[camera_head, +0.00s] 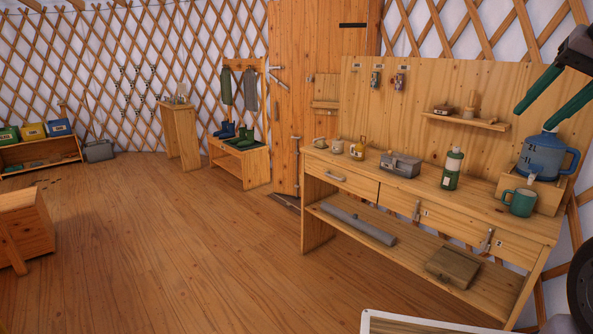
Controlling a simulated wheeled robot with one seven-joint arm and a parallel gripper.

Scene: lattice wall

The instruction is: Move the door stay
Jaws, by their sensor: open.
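The plank door (302,100) stands at the back, left of the workbench. A small grey metal fitting (276,76) shows at its upper left edge. It looks like the door stay, but it is too small to be sure. A grey upright handle (296,165) is lower on the door. My gripper (533,120) is at the upper right, with two green fingers spread apart and nothing between them. It is in front of the bench's right end and far from the door.
The workbench (430,205) holds a grey box, a green bottle (452,168), a teal mug (520,202) and a blue jug (546,156). A boot bench (240,160) stands left of the door. A wooden chest (25,225) is at left. The middle floor (170,240) is clear.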

